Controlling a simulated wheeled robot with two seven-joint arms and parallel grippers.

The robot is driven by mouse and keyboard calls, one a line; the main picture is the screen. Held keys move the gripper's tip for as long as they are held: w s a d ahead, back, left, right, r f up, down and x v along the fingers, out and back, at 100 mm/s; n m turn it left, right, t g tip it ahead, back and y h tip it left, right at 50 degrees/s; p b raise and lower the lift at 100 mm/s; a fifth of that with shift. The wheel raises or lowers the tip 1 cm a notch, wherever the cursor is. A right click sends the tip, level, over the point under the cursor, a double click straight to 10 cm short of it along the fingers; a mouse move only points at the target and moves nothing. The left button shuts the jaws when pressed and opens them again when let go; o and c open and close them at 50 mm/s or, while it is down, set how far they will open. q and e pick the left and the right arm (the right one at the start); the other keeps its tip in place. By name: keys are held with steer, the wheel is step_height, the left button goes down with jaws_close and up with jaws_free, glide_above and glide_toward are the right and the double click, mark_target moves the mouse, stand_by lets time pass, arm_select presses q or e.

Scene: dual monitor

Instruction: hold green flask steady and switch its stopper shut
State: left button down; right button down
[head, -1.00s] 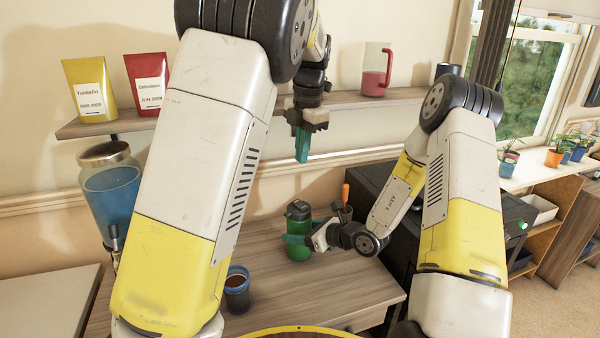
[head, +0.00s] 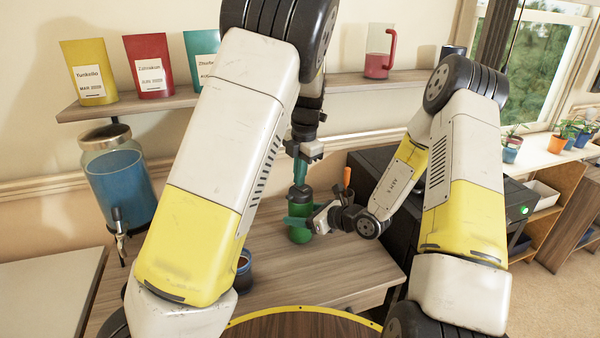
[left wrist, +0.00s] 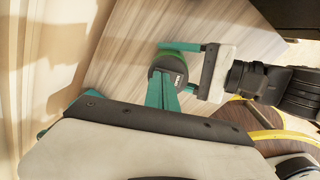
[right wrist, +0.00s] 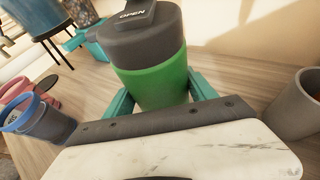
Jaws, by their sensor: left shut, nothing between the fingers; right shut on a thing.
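The green flask (head: 300,236) stands upright on the wooden table, with a dark grey lid (head: 301,197). In the right wrist view the flask body (right wrist: 152,85) is bright green, and its lid (right wrist: 148,45) bears the word OPEN. My right gripper (head: 298,222) is shut on the flask, its teal fingers on either side of the body. My left gripper (head: 300,173) is shut and empty, pointing down just above the lid. In the left wrist view its fingertips (left wrist: 161,92) overlap the lid's edge (left wrist: 170,65); I cannot tell whether they touch it.
A dark mug with a blue rim (head: 245,266) stands on the table, partly behind my left arm. A blue drink dispenser (head: 119,185) is at the left. A shelf (head: 160,102) with pouches and a red-handled pitcher (head: 378,60) runs behind. An orange-handled tool (head: 347,178) is right of the flask.

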arm_select(q)
steer(key=shift+f, duration=0.25)
stand_by(0.3)
steer(key=shift+s+d+r, duration=0.15)
steer(key=shift+s+d, duration=0.35)
steer(key=shift+s, duration=0.1)
steer(key=shift+r, duration=0.15)
step_height(320, 180, up, 14)
steer(key=s+d, duration=0.1)
steer(key=shift+s, duration=0.1)
